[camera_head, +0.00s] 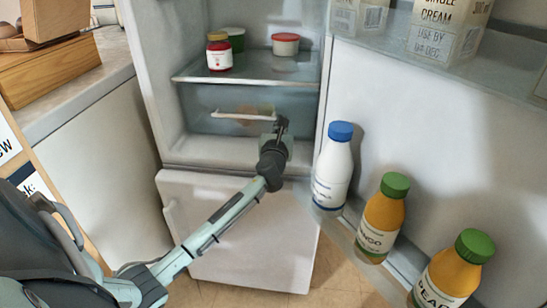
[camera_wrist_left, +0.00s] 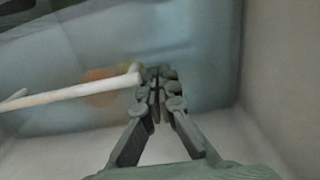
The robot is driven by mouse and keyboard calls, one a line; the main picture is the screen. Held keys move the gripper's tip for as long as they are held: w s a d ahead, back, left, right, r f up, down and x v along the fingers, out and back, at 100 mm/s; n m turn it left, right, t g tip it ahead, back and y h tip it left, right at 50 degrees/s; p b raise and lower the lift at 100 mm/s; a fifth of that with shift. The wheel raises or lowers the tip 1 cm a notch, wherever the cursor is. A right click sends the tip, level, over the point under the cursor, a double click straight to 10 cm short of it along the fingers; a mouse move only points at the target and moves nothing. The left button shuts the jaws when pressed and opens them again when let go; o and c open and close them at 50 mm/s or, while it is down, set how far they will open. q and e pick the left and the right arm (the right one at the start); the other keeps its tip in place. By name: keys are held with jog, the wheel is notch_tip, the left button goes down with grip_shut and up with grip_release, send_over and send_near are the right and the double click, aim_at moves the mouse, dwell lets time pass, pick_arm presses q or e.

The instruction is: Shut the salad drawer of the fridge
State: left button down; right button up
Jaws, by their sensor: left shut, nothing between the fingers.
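The salad drawer (camera_head: 200,113) is a translucent grey-blue box low in the fridge, under the glass shelf. It has a white bar handle (camera_head: 240,116). The drawer front (camera_wrist_left: 60,70) and the handle (camera_wrist_left: 70,95) also show in the left wrist view, with a blurred orange shape behind the front. My left gripper (camera_head: 281,124) is shut and empty at the right end of the handle, in front of the drawer. The left wrist view shows its fingertips (camera_wrist_left: 157,78) together, by the handle's end; I cannot tell whether they touch. My right gripper is not in view.
The open fridge door on the right holds a milk bottle (camera_head: 333,168) and juice bottles (camera_head: 381,220). A counter (camera_head: 80,85) lies at left.

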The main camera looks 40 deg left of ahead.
pick_arm(q)
jog(key=shift+x, duration=1.1)
jog(key=shift+a+r, duration=0.1)
jog(key=shift+r, duration=0.15)
